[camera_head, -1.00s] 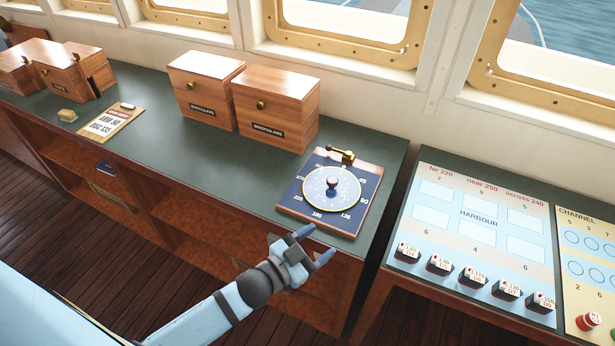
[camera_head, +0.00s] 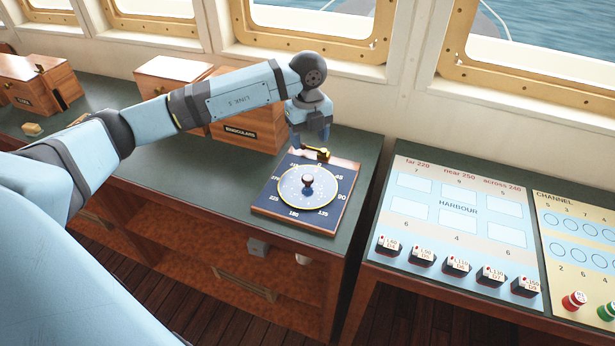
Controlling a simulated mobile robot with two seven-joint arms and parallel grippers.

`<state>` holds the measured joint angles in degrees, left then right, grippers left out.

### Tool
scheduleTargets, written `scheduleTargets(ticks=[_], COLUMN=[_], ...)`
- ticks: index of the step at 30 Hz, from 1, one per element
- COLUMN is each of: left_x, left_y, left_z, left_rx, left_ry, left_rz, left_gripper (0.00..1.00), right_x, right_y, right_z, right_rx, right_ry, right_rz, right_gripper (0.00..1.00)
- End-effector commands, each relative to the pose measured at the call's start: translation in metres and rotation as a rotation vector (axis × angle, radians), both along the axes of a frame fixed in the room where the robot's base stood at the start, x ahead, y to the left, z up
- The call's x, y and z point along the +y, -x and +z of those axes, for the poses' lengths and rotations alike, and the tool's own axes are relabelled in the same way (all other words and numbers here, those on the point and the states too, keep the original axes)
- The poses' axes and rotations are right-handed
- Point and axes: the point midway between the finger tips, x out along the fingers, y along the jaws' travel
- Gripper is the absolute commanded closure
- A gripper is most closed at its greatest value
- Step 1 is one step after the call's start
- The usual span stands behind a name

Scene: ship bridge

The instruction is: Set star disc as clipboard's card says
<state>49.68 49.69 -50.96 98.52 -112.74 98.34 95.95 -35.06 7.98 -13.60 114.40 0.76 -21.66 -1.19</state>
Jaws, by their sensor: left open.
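The star disc (camera_head: 297,195) is a pale round plate with a yellow rim and a dark centre knob (camera_head: 308,182). It lies on a dark blue board (camera_head: 268,202) marked in degrees. A brass arm (camera_head: 316,154) sits at the board's top edge. My left gripper (camera_head: 310,138) points down, open and empty, just above and behind the brass arm; I cannot tell if it touches. The clipboard (camera_head: 80,118) is almost wholly hidden behind my left arm. In the earlier view its card seems to read "ARM 90, DISC 135", though blurred. My right gripper is not in view.
Wooden binocular boxes (camera_head: 246,134) stand behind my left arm, close to the gripper. Another wooden box (camera_head: 36,84) stands at far left. A harbour chart panel (camera_head: 458,225) with several dark blocks lies to the right, across a gap. Windows line the back.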

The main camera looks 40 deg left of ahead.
Motion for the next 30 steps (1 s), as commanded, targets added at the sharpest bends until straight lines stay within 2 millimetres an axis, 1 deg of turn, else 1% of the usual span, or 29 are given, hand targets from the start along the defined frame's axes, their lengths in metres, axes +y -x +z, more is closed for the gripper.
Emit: scheduleTargets(ticks=[2, 5, 8, 15, 21, 25, 30], left_x=[0.006, 0.007, 0.006, 0.006, 0.006, 0.005, 0.005], left_y=[-0.001, -0.001, 0.000, 0.000, -0.001, -0.001, -0.001], left_z=[-0.001, -0.012, -0.030, -0.082, -0.116, -0.129, -0.135], left_rx=[0.000, 0.002, 0.003, 0.002, 0.000, 0.000, -0.002], left_ry=[-0.026, -0.029, -0.028, -0.025, -0.025, -0.023, -0.024], left_rz=[0.017, 0.020, 0.019, 0.017, 0.016, 0.016, 0.015], left_gripper=[0.39, 0.39, 0.39, 0.39, 0.39, 0.39, 0.39], right_x=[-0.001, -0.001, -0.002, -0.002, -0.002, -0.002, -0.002], right_y=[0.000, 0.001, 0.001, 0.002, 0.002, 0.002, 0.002], right_z=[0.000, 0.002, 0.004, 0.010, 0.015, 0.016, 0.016], right_rx=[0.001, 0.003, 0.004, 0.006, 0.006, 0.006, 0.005], right_ry=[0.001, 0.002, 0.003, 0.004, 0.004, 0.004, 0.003], right_rz=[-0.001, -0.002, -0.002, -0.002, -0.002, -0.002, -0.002], right_gripper=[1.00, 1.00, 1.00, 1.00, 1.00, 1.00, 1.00])
